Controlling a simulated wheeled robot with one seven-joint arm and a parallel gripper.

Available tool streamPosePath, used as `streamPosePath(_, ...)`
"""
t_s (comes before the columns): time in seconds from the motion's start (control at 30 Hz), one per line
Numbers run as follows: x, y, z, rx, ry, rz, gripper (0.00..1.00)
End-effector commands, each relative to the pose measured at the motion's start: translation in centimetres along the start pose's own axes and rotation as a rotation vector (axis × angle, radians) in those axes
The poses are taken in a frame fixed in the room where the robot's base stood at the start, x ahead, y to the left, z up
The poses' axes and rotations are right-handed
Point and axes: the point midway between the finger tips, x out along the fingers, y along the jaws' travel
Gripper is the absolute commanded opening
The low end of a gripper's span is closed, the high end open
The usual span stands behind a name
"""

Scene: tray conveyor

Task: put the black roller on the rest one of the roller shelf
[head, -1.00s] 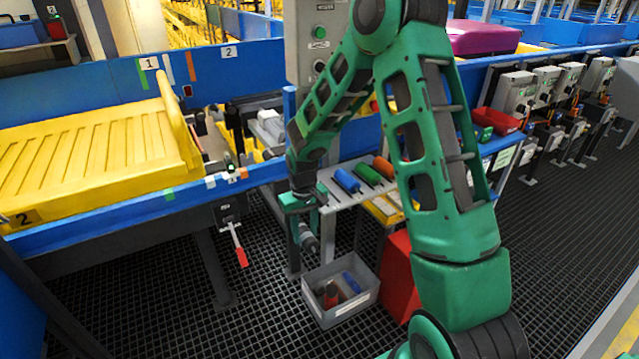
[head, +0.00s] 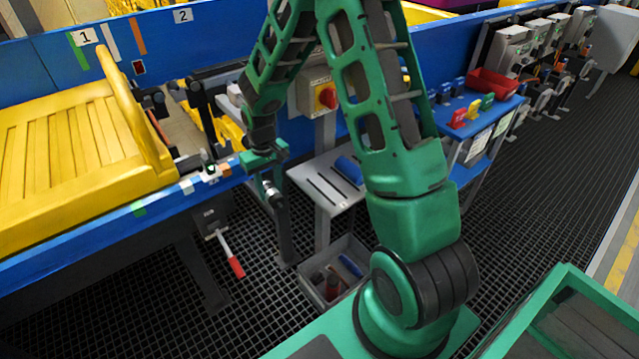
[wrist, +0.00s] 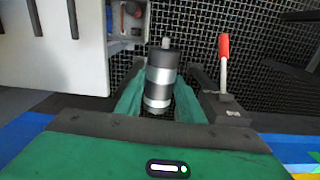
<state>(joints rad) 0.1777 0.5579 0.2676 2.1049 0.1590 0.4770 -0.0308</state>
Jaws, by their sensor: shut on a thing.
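My gripper (head: 268,162) is shut on the black roller (head: 273,193), which hangs below it in the head view. In the wrist view the black roller (wrist: 162,75) shows pale silver bands and a metal pin end between the jaws (wrist: 158,108). The roller shelf (head: 318,178) is a pale plate with dark slots, just right of my gripper and apart from the roller. A blue roller (head: 347,170) lies on it; my arm hides its right part. The shelf's slotted left part (wrist: 55,55) fills the wrist view's upper left, with empty slots. I cannot read any rest numbers.
A grey bin (head: 318,296) with red, dark and blue pieces stands on the floor grating below the shelf. A red-handled lever (head: 237,267) hangs under the conveyor's blue rail, left of my gripper. The yellow tray (head: 75,140) sits on the conveyor. A red switch (head: 327,97) is behind.

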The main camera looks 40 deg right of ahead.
Motion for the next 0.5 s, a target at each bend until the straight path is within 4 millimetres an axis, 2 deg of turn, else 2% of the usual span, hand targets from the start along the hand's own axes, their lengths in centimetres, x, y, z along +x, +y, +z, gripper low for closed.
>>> streamPosePath(0.37,-0.2,0.6,0.1,0.008,0.002,0.0,0.02)
streamPosePath(0.5,-2.2,0.8,0.4,0.007,0.006,-0.003,0.02)
